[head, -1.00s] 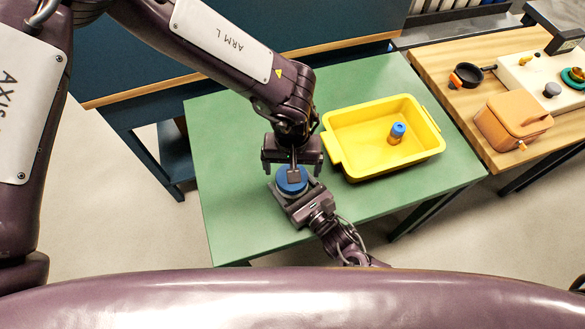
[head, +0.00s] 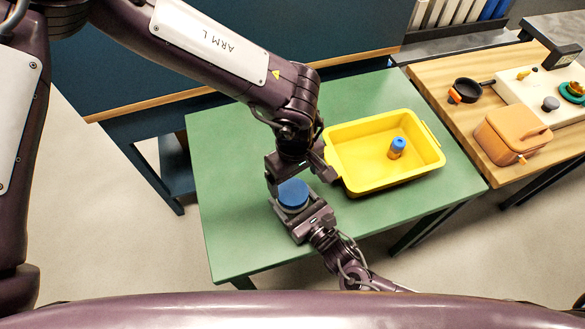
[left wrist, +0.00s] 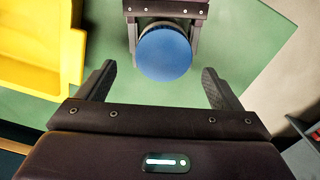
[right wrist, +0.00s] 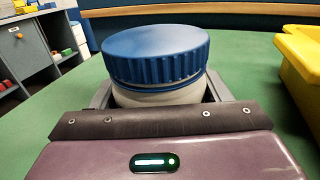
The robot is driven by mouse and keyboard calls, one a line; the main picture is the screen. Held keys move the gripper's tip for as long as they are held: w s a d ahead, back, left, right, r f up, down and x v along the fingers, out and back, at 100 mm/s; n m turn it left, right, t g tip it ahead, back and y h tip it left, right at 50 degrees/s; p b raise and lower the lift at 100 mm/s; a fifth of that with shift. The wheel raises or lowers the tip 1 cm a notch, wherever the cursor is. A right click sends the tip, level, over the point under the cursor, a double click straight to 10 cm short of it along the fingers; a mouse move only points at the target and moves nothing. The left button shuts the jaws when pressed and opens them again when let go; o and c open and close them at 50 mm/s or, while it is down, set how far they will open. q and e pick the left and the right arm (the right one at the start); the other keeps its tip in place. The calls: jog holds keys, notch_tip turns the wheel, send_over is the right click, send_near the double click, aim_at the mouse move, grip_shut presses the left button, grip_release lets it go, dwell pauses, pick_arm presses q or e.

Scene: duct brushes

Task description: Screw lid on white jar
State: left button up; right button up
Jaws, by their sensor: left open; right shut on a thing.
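The white jar (right wrist: 160,95) stands on the green table with the blue ribbed lid (right wrist: 157,52) on its mouth. The lid sits level; a thin pale line shows under its rim, and I cannot tell how tight it is. The lid also shows in the head view (head: 293,194) and in the left wrist view (left wrist: 164,54). My right gripper (head: 297,212) is shut around the jar's body below the lid. My left gripper (left wrist: 160,88) is open and empty, apart from the lid, its fingers spread behind and above it.
A yellow tray (head: 358,183) stands right of the jar, with a small blue-capped bottle (head: 397,147) in it. A wooden table (head: 440,75) at the right holds a black pan (head: 467,90) and an orange box (head: 510,135). The green table's left side is clear.

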pick_arm(q)
jog(key=n, duration=0.5)
jog(key=shift+s+d+r, duration=0.1)
jog(key=shift+d, duration=0.05)
jog(key=n, duration=0.4)
jog(key=shift+r+n, duration=0.15)
jog(key=shift+n, duration=0.25)
jog(key=n, duration=0.4)
jog(key=shift+d+r+n, duration=0.1)
jog(key=shift+r+n, duration=0.1)
jog(key=shift+n, duration=0.2)
jog(key=n, duration=0.4)
jog(key=shift+s+r, duration=0.1)
jog(key=shift+r, duration=0.05)
jog(key=n, duration=0.5)
jog(key=shift+r, duration=0.2)
jog(key=n, duration=0.5)
jog(key=shift+a+r, duration=0.2)
jog(key=shift+r, duration=0.05)
jog(key=n, duration=0.4)
jog(key=shift+a+r, duration=0.1)
jog(key=shift+r, duration=0.1)
jog(key=n, duration=0.4)
jog(key=shift+a+r+n, duration=0.2)
jog(key=shift+n, duration=0.2)
